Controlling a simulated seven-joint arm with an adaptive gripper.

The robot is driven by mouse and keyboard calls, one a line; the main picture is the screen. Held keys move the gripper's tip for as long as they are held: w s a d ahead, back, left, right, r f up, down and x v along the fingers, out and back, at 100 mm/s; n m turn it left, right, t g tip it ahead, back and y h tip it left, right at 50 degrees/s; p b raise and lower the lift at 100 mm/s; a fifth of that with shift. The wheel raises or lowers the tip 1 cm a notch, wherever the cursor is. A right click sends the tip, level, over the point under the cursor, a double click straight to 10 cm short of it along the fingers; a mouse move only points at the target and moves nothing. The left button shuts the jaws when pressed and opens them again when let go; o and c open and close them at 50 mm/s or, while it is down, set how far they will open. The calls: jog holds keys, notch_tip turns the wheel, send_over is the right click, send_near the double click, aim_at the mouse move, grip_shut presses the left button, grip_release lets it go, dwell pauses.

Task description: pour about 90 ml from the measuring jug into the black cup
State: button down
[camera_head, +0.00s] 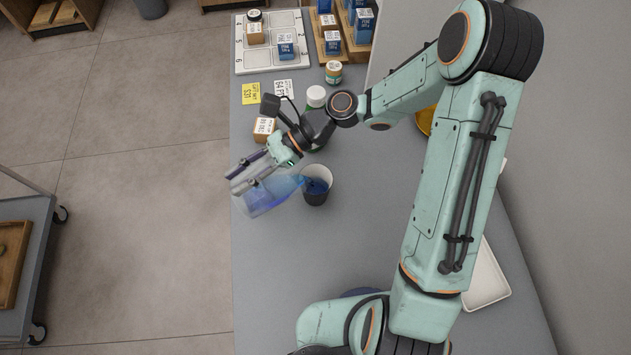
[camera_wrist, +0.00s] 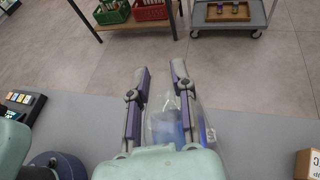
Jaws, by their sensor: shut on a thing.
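My gripper (camera_head: 246,176) is shut on the clear measuring jug (camera_head: 270,193) and holds it up near the counter's left edge. The jug is tipped well over, its mouth end to the right, with blue liquid in it. Its mouth is at the left rim of the black cup (camera_head: 318,201). The cup stands upright on the counter, and blue liquid shows inside it. I cannot read the amount. In the wrist view, the jug (camera_wrist: 175,127) shows between and below the fingers of my gripper (camera_wrist: 160,75); the cup is not visible there.
Behind the cup on the grey counter (camera_head: 375,260) stand a white-lidded bottle (camera_head: 316,97), a small box (camera_head: 264,126) and a small jar (camera_head: 333,72). A numbered white board (camera_head: 272,58) holds boxes at the back. A pale tray (camera_head: 489,280) lies at the right. The counter's front middle is clear.

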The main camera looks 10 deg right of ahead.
jog(key=a+h, duration=0.1)
jog(key=s+a+f+t+h, duration=0.1)
jog(key=h, duration=0.1)
jog(key=shift+a+f, duration=0.15)
jog(key=shift+a, duration=0.05)
jog(key=shift+a+f+t+h, duration=0.35)
jog(key=shift+f+t+h, duration=0.05)
jog(key=shift+h, duration=0.7)
jog(key=shift+s, duration=0.1)
dwell(0.6)
jog(key=s+a+f+t+h+b, duration=0.1)
jog(key=a+f+t+h+b, duration=0.1)
jog(key=a+f+h, duration=0.3)
jog(key=shift+s+a+t+h+b, duration=0.2)
jog(key=shift+s+t+h+b, duration=0.15)
jog(key=shift+h+b, duration=0.8)
jog(key=shift+f+h+p, duration=0.1)
jog(key=shift+h+p, duration=0.15)
jog(key=shift+p, duration=0.05)
